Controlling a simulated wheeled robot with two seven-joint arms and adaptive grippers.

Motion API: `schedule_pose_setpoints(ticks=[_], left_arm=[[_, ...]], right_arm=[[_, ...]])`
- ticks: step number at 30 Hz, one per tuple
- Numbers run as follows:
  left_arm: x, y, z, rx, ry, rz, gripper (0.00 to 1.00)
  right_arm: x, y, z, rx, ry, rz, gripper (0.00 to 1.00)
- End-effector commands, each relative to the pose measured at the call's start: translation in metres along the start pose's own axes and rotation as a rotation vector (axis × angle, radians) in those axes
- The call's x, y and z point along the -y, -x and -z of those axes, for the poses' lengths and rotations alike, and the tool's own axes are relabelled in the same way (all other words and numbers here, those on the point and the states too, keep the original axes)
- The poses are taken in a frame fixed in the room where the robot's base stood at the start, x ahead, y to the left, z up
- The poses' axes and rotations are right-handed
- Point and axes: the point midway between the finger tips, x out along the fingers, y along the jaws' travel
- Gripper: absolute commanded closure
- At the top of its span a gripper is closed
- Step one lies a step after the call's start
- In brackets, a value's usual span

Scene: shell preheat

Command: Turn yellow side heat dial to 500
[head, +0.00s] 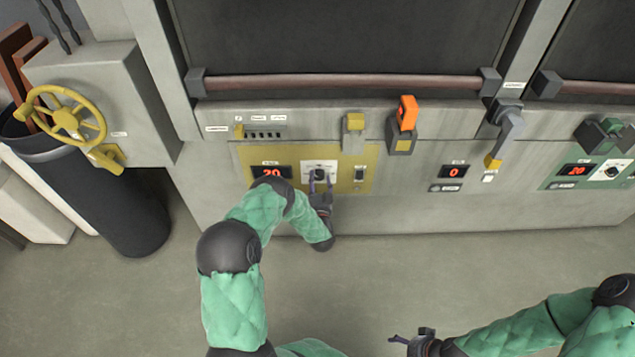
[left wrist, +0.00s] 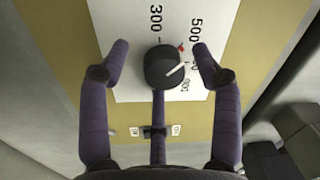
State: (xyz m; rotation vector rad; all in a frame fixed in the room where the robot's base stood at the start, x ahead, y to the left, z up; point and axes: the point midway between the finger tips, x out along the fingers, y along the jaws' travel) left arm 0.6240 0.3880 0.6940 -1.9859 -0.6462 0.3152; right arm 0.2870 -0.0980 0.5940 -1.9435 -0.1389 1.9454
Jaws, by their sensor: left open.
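The yellow side heat dial is a round black knob (left wrist: 164,67) on a white plate (left wrist: 135,80), set in the yellow panel (head: 262,153). In the left wrist view the plate reads 300 and 500, with other marks partly hidden by a finger. A red mark (left wrist: 182,48) sits near 500. The knob's white line points right, below the red mark. The yellow side's display (head: 271,172) reads 20 in red. My left gripper (head: 321,182) is open, with its fingertips (left wrist: 160,51) on either side of the knob, apparently not touching it. My right gripper (head: 397,339) is low in the head view, away from the panel.
A small dark switch (left wrist: 154,132) sits beside the dial plate. An orange-handled block (head: 405,113), a grey lever (head: 506,125) and a green panel (head: 603,175) with another dial are to the right. A yellow handwheel (head: 66,116) and black bin (head: 95,190) stand left.

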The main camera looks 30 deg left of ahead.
Motion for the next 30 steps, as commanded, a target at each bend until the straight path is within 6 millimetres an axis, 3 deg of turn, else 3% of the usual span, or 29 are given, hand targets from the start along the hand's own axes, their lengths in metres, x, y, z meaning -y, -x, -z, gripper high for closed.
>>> schedule_pose_setpoints(ticks=[8,21,30], left_arm=[[0.0,0.012,0.002,-0.004,0.0,-0.001,0.36],[0.0,0.093,0.0,-0.001,0.0,-0.002,0.36],[0.001,0.119,-0.001,0.001,-0.001,0.001,0.36]], right_arm=[[0.0,0.0,0.0,0.0,0.0,0.0,0.23],[0.0,0.0,0.0,0.0,0.0,0.0,0.23],[0.0,0.0,0.0,0.0,0.0,0.0,0.23]])
